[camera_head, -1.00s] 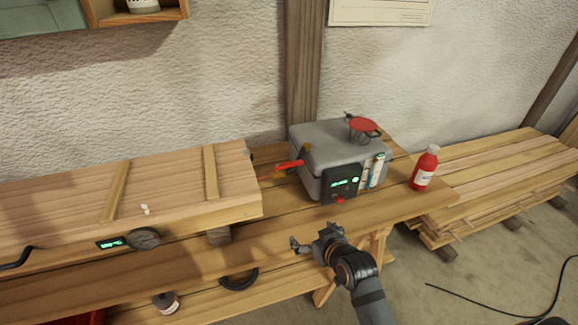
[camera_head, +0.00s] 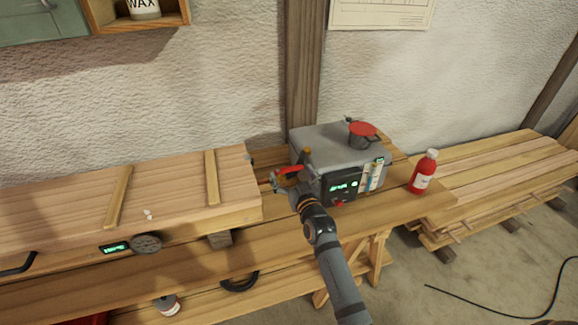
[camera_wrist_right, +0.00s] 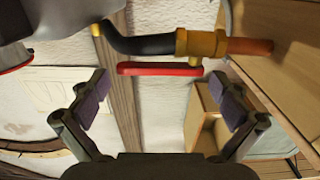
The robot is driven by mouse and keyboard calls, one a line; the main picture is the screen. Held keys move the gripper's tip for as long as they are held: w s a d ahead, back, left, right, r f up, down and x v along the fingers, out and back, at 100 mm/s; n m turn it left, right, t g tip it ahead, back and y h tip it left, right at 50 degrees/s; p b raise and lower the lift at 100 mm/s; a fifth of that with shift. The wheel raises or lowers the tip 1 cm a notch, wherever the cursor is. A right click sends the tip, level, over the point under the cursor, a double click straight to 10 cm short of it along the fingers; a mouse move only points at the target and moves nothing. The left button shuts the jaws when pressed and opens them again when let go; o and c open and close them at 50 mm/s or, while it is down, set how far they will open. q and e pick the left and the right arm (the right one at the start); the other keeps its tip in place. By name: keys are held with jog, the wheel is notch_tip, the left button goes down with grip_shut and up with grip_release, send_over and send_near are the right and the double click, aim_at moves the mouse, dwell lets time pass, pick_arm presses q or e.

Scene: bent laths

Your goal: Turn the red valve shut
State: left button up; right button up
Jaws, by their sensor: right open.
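The red valve handle (camera_head: 289,170) is on the left side of the grey steam box. In the right wrist view the red handle (camera_wrist_right: 160,69) lies crosswise below a brass valve body (camera_wrist_right: 201,43), which joins a black hose and a copper-coloured pipe. My right gripper (camera_head: 286,184) is open at the handle and partly covers the valve in the head view. In the right wrist view its two fingers (camera_wrist_right: 159,88) stand apart, one near each end of the handle. I cannot tell whether they touch it. My left gripper is not in view.
A long wooden chest (camera_head: 70,205) lies to the left. A red bottle (camera_head: 424,171) stands at the bench's right end. Stacked planks (camera_head: 500,180) lie beyond.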

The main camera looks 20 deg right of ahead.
jog(key=shift+w, duration=1.15)
jog(key=shift+c, duration=0.4)
